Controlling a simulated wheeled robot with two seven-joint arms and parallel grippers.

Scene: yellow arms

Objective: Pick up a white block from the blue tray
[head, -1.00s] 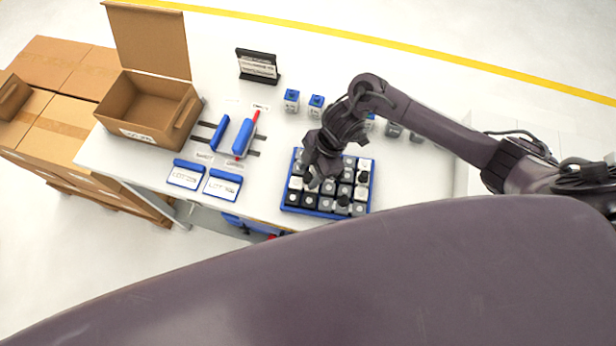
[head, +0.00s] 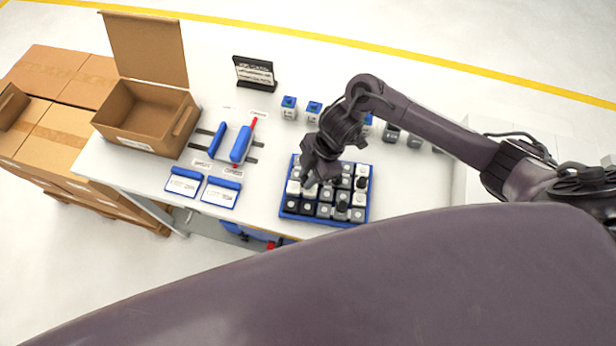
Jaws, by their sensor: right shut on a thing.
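The blue tray (head: 284,210) stands on the white table and holds rows of black, grey and white blocks. A white block (head: 293,187) shows at the tray's left side, and another white block (head: 362,170) is at its far right corner. My right gripper (head: 308,181) points down over the left part of the tray and is shut on a block (head: 311,190) that looks white. The wrist hides most of the fingers, and I cannot tell whether the block is clear of the tray. My left gripper is out of view; a large dark arm link of mine covers the bottom.
An open cardboard box (head: 146,112) stands at the table's left. Blue-handled tools (head: 241,144), two label holders (head: 221,192) and a black sign stand (head: 255,72) lie between. Bare table lies right of the tray.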

